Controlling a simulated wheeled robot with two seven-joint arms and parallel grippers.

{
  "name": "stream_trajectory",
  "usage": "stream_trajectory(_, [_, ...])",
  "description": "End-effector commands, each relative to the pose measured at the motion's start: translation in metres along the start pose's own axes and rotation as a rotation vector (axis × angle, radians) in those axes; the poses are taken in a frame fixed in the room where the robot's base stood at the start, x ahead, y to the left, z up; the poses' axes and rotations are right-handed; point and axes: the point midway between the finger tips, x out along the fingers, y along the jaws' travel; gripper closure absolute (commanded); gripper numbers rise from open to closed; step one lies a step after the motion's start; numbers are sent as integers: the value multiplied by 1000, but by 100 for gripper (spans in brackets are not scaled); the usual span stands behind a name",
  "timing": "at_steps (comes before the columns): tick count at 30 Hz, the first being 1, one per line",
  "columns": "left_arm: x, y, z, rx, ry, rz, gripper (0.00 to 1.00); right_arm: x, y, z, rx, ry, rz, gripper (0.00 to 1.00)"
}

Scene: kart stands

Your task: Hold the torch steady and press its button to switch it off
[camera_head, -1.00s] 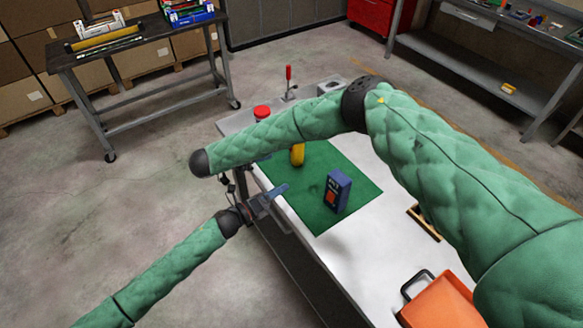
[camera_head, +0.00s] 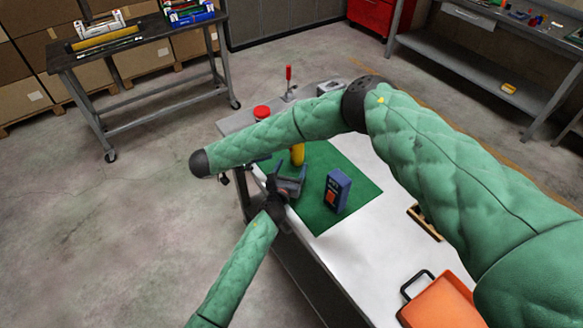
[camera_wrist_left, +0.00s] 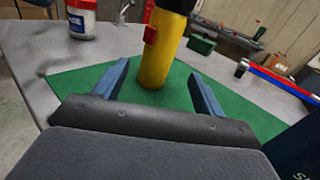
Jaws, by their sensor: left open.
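The torch (camera_head: 297,155) is a yellow cylinder standing upright on the green mat (camera_head: 318,217), partly hidden behind my green arm in the head view. In the left wrist view, the torch (camera_wrist_left: 157,62) shows a black head cut off by the top edge and a red button (camera_wrist_left: 151,34) on its side. My left gripper (camera_head: 287,177) is open at the mat's left edge, on the near side of the torch. In the left wrist view, the torch stands ahead, between the lines of the spread fingers (camera_wrist_left: 160,82), apart from them. My right gripper is not in view.
A blue device (camera_head: 338,190) stands on the mat right of my left gripper. A red-lidded white jar (camera_wrist_left: 81,18) stands left of the torch. An orange case (camera_head: 440,302) lies at the near end of the white table (camera_head: 365,245). My other arm spans above the table.

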Motion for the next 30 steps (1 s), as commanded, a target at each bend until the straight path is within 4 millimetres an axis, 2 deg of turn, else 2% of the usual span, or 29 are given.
stream_trajectory(8, [10, 0, -2, 55, 6, 41, 30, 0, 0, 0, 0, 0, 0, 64])
stream_trajectory(21, [65, 2, -2, 53, 7, 40, 30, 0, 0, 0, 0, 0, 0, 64])
stream_trajectory(30, [81, 3, -2, 53, 7, 39, 30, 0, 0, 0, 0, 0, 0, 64])
